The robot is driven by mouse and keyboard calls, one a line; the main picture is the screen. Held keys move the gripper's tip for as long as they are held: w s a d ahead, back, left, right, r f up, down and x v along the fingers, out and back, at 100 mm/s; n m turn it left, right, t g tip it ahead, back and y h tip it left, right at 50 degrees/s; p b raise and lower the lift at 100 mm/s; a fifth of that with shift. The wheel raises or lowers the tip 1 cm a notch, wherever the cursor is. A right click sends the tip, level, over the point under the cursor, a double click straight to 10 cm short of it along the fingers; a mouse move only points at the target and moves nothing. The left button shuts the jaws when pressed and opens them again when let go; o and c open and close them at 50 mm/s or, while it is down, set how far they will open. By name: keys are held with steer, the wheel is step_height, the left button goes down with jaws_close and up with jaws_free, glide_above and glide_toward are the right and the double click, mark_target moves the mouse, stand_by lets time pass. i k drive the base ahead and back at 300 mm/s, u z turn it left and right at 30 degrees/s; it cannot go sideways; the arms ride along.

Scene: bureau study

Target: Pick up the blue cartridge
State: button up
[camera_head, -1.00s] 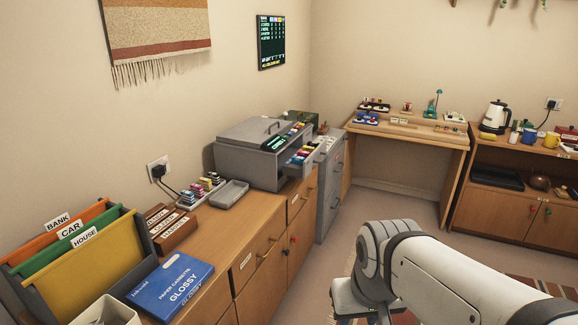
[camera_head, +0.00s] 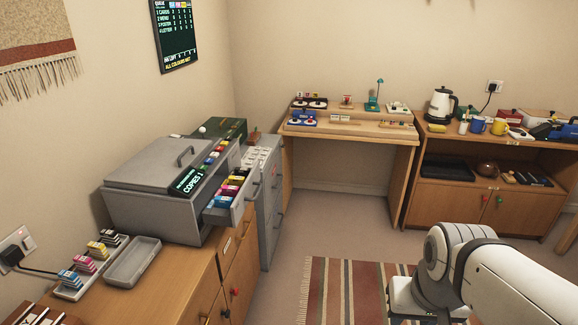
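A light tray (camera_head: 62,296) on the wooden cabinet at the lower left holds small cartridges in colour groups. Blue cartridges (camera_head: 70,278) are at its near end, with pink, yellow and black ones behind them. The grey printer (camera_head: 150,205) has an open drawer (camera_head: 236,210) on its right side, with several coloured cartridges (camera_head: 231,187) inside. I cannot tell their exact colours one by one. My white arm shows at the lower right, far from the tray and the drawer. My gripper is out of the frame.
An empty grey tray (camera_head: 133,262) lies between the cartridge tray and the printer. A grey filing cabinet (camera_head: 268,215) stands beyond the printer. A wooden desk (camera_head: 345,133) and a low cupboard (camera_head: 455,205) line the far wall. The floor by the striped rug (camera_head: 335,292) is open.

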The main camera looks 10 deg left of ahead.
mark_target(222, 201)
steer(key=z, duration=0.15)
steer(key=i, duration=1.45)
steer(key=u, duration=1.05)
steer(key=i, duration=0.6)
steer(key=u, duration=0.3)
steer(key=k, duration=0.65)
steer(key=u, duration=0.3)
steer(key=i, duration=0.65)
steer(key=z, duration=0.15)
